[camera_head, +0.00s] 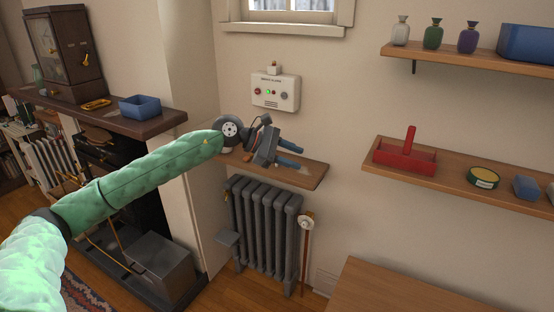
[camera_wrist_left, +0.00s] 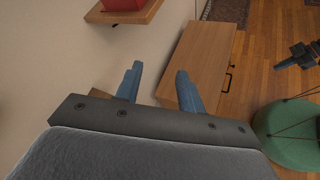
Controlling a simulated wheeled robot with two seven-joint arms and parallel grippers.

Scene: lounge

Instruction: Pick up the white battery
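I cannot make out a white battery for certain in either view. A small pale patch (camera_head: 304,171) shows on the small wall shelf (camera_head: 316,180) just below my left gripper; it is too small to identify. My left gripper (camera_head: 301,157) is over that shelf in the head view, its two blue fingers apart and pointing right. In the left wrist view the left gripper (camera_wrist_left: 159,69) is also open, with nothing held between its fingers. What seems to be my right gripper (camera_wrist_left: 303,56) is at the right edge there, dark and partly cut off.
A white alarm box (camera_head: 276,92) hangs above the shelf, with a small pale item (camera_head: 274,68) on top. A grey radiator (camera_head: 262,225) stands below. A right-hand shelf (camera_head: 455,184) holds a red caddy (camera_head: 405,157) and a round tin (camera_head: 482,177). A wooden cabinet (camera_wrist_left: 207,50) stands beyond the fingers.

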